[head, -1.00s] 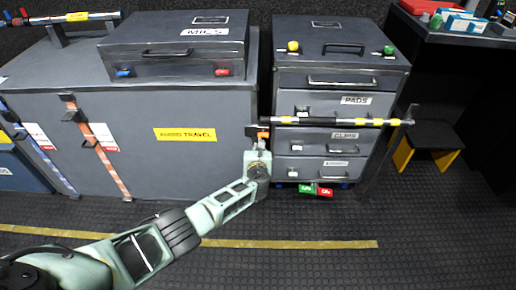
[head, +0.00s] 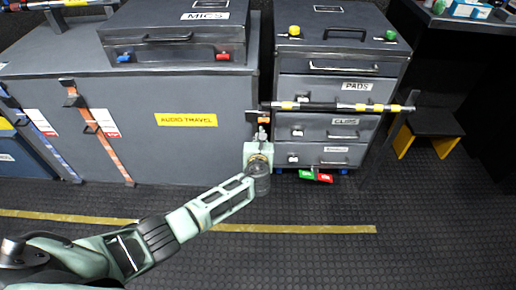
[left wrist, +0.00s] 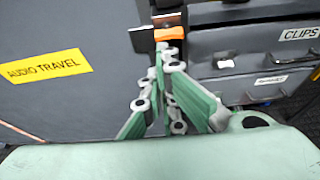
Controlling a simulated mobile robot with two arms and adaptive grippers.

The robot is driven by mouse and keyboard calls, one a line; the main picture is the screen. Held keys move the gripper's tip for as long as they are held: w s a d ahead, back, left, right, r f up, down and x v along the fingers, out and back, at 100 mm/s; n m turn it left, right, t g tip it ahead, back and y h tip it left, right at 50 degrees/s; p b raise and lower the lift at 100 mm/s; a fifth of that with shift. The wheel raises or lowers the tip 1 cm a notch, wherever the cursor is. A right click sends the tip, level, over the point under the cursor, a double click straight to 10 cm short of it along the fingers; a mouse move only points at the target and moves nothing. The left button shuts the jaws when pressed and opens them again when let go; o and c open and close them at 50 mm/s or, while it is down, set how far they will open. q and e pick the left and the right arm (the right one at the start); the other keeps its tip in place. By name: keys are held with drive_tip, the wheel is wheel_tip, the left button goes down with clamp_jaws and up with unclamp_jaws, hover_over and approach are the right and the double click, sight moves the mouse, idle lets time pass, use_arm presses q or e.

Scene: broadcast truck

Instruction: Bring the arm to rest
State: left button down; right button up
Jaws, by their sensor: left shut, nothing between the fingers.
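My left arm reaches in from the lower left in the head view. Its gripper (head: 262,132) is shut and empty, in front of the gap between the large grey case (head: 120,150) and the drawer unit (head: 325,120). In the left wrist view the green fingers (left wrist: 167,62) come together just below an orange-marked bracket (left wrist: 168,33); whether they touch it I cannot tell. My right gripper is not in view.
A pole with yellow bands (head: 340,106) runs across the drawer fronts, close above my gripper. A MICS case (head: 180,35) sits on the large case. A black stool (head: 428,122) stands at right. The ribbed floor (head: 420,230) in front is clear.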

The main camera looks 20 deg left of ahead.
use_arm(q)
drive_tip(key=shift+f+v, duration=0.2)
drive_tip(key=shift+v, duration=1.25)
drive_tip(key=shift+f+v, duration=0.25)
drive_tip(key=shift+v, duration=1.15)
